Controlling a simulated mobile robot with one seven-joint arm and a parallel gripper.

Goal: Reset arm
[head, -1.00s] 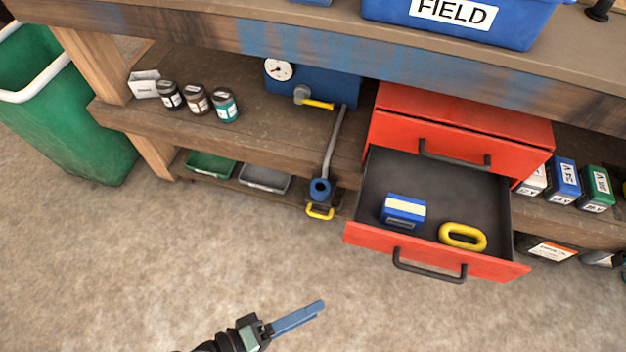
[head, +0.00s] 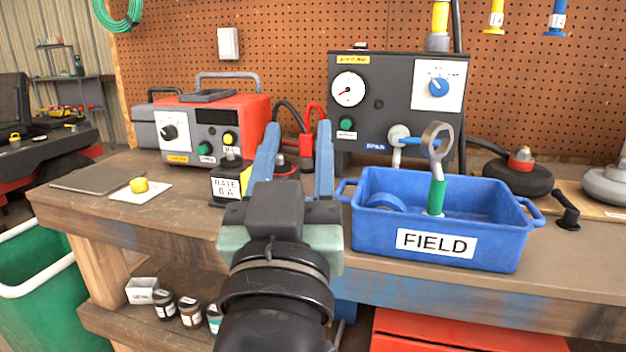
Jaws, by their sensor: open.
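My gripper (head: 293,150) is in the middle of the head view, raised in front of the workbench. Its two blue fingers are spread apart and point away from me toward the back of the bench. Nothing shows between the fingers. My black wrist below it hides part of the bench's front edge and of the lower shelf.
A blue FIELD bin (head: 375,245) holding a green-handled tool (head: 437,190) stands right of my gripper. A red power unit (head: 255,110) and a grey gauge box (head: 385,105) stand behind. A red drawer unit (head: 460,335) shows at the bottom. A green bin (head: 45,300) stands left.

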